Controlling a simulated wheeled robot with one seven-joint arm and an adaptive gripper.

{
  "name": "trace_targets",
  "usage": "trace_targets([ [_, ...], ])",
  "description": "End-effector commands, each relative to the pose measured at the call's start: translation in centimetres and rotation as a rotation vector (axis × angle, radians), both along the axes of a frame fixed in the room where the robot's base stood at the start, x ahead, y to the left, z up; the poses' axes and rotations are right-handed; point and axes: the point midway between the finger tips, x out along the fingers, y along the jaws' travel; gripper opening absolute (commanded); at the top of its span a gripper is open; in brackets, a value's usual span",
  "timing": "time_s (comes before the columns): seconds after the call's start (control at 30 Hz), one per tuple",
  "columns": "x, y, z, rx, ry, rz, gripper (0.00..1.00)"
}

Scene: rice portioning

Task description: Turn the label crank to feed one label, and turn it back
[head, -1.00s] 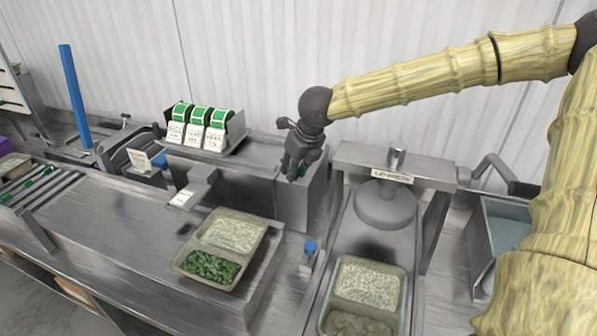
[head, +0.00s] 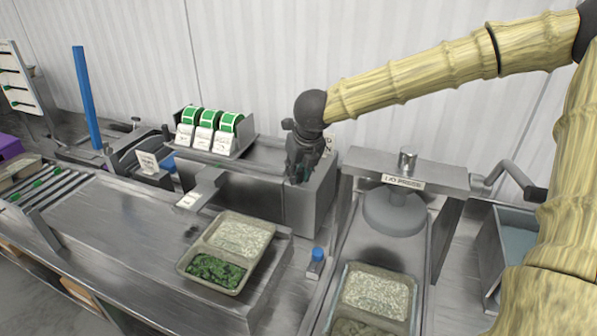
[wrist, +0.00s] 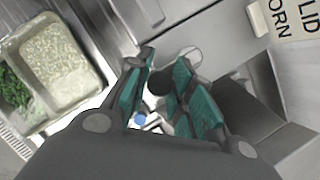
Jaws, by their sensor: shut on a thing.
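The label machine (head: 262,200) is a grey metal box with three green-and-white label rolls (head: 208,122) on top. Its small label outlet (head: 207,183) at the front has a white label (head: 190,200) at its tip. My gripper (head: 299,175) is at the machine's right end, pointing down. In the wrist view my gripper (wrist: 168,95) has its teal pads on both sides of a dark round crank knob (wrist: 158,82), shut on it. A pale round part (wrist: 190,57) shows just behind the knob. The crank's arm is mostly hidden by the fingers.
A two-part tray of rice and greens (head: 216,283) sits front left of the machine. A lid press (head: 400,180) with another tray (head: 412,330) stands to the right. A blue-capped bottle (head: 316,262) stands between them. A blue post (head: 84,95) rises at the left.

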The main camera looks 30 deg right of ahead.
Motion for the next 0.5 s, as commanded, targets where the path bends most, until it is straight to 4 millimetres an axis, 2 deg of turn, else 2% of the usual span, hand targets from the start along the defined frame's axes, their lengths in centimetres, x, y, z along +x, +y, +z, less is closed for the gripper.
trace_targets([
  [0.03,0.24,-0.06,0.31,-0.001,-0.007,0.0,0.0],
  [0.07,0.24,-0.05,0.31,-0.001,-0.006,0.0,0.26],
  [0.17,0.18,-0.04,0.24,0.0,-0.005,0.0,0.44],
  [0.5,0.03,-0.02,0.18,0.0,-0.002,0.0,0.44],
])
